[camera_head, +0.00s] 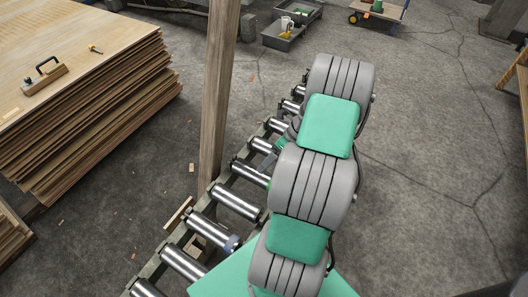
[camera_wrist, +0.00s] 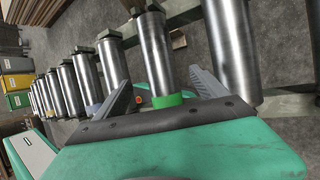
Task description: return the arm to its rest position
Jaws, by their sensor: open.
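My gripper (camera_wrist: 160,88) shows in the wrist view with its two grey fingers spread apart. Nothing is held between them. Behind the gap is a steel roller (camera_wrist: 155,52) with a green collar (camera_wrist: 168,100) at its near end; I cannot tell how far it is from the fingers. In the head view my grey and green arm (camera_head: 312,187) stretches up the picture, over the right side of the roller conveyor. The arm hides most of my gripper there.
The roller conveyor (camera_head: 235,202) runs diagonally beside my arm. A wooden post (camera_head: 217,90) stands at its left. A veneer stack (camera_head: 110,108) bears a hand plane (camera_head: 45,73). A grey tray (camera_head: 284,40) and a small cart (camera_head: 378,10) are at the back.

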